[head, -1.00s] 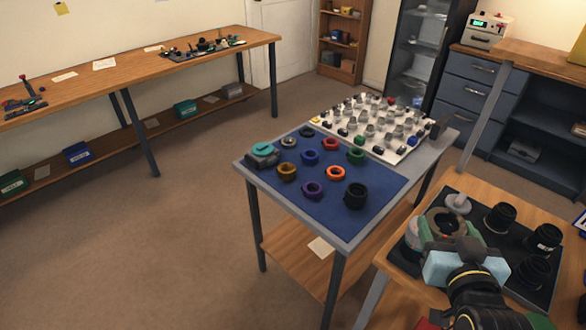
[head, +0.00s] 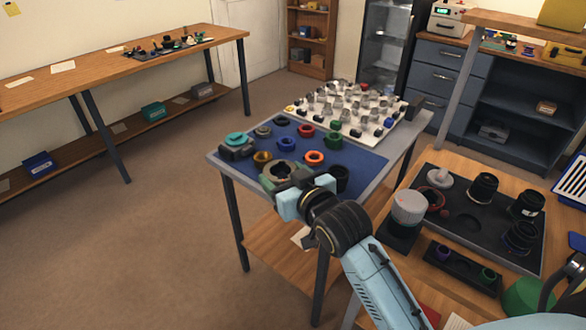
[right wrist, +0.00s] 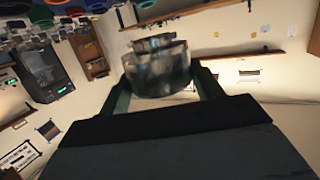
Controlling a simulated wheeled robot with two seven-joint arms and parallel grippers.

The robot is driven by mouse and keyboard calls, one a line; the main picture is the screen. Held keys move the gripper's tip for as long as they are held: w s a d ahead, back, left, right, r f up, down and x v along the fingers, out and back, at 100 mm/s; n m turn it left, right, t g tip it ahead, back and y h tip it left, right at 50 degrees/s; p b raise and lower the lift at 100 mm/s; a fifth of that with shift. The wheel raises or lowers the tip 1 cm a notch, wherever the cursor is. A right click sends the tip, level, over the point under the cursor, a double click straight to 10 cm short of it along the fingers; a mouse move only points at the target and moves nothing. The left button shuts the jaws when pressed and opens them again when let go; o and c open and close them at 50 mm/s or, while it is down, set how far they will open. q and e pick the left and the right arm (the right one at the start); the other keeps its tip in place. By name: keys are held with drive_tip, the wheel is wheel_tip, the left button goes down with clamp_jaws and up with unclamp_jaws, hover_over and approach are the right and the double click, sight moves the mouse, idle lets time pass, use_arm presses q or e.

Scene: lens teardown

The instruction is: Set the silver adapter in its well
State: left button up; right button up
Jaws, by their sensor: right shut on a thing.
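My right gripper (head: 279,176) reaches in from the lower right of the head view. It is shut on a silver-grey ring, the silver adapter (head: 281,169), and holds it over the near edge of the blue mat (head: 345,157). The right wrist view also shows the silver adapter (right wrist: 158,66) between the two fingers, blurred. I cannot tell which well belongs to it. A round recess (head: 467,223) shows in the dark tray on the right. My left gripper is out of view.
Colored rings stand on the mat, including an orange one (head: 314,157) and a blue one (head: 287,144); a black one (head: 341,178) is beside my gripper. A white board (head: 392,137) crowded with small parts lies behind. Dark lens parts (head: 483,187) stand on the right tray.

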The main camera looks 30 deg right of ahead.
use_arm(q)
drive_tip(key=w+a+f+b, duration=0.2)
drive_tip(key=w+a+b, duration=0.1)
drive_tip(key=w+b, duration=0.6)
use_arm(e)
drive_tip(key=shift+m+h, duration=0.6)
drive_tip(key=shift+h, duration=0.2)
drive_tip(key=w+d+f, duration=0.3)
drive_tip(key=w+d+f+b, duration=0.1)
drive_tip(key=w+d+f, duration=0.1)
drive_tip(key=d+f, duration=0.2)
drive_tip(key=w+d+f+b, duration=0.1)
drive_tip(key=w+d+f, duration=0.2)
drive_tip(key=f, duration=0.1)
drive_tip(key=shift+w+d+f, duration=0.15)
drive_tip(key=shift+w, duration=0.2)
wheel_tip(320, 180, down, 4)
drive_tip(key=shift+r+b, duration=0.15)
drive_tip(key=shift+b, duration=0.65)
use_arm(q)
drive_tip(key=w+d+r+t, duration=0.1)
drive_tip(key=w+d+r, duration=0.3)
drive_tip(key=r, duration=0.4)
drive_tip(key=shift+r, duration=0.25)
use_arm(e)
drive_tip(key=shift+f, duration=0.3)
drive_tip(key=shift+f, duration=0.15)
drive_tip(key=o, duration=1)
drive_tip(key=shift+o, duration=0.2)
